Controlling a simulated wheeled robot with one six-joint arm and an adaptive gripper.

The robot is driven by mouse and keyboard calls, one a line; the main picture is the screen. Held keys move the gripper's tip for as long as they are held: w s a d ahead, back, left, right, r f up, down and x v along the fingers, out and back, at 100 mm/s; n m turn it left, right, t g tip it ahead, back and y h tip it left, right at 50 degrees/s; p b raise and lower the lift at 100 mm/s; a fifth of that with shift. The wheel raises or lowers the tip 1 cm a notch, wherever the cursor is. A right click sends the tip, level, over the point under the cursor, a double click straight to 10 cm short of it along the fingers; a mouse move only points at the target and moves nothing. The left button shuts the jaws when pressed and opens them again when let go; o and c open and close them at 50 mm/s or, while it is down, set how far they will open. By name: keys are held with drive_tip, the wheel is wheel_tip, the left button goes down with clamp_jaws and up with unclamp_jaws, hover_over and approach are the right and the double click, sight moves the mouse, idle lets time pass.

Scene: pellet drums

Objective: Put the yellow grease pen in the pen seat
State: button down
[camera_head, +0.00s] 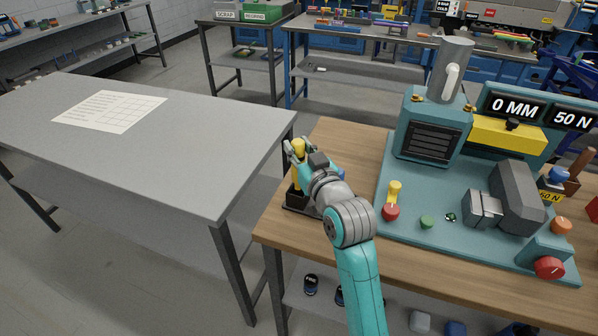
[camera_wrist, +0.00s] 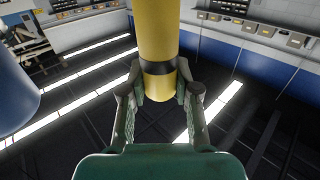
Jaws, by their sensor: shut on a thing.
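The yellow grease pen (camera_head: 298,147) stands roughly upright in my gripper (camera_head: 299,157) above the front left corner of the wooden bench. In the wrist view the pen (camera_wrist: 158,35) is a thick yellow cylinder with a black band, and my gripper's fingers (camera_wrist: 160,100) are on either side of it. My gripper is shut on it. A dark holder (camera_head: 296,200), which looks like the pen seat, is on the bench directly below my gripper. The pen's lower part is hidden, so I cannot tell whether it touches the holder.
A blue object (camera_head: 341,173) is just right of my gripper; a blue shape (camera_wrist: 14,95) also fills the wrist view's left edge. A teal machine (camera_head: 432,130) with a red knob (camera_head: 391,212) occupies the bench to the right. A grey table (camera_head: 190,165) with a paper stands left.

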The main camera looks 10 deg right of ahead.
drive_tip(key=shift+f, duration=2.55)
drive_tip(key=c, duration=0.8)
unclamp_jaws()
drive_tip(key=shift+f, duration=0.15)
drive_tip(key=shift+c, duration=0.2)
drive_tip(key=shift+s, duration=0.2)
drive_tip(key=s+d, duration=0.2)
drive_tip(key=s, duration=0.9)
drive_tip(key=shift+s, duration=0.25)
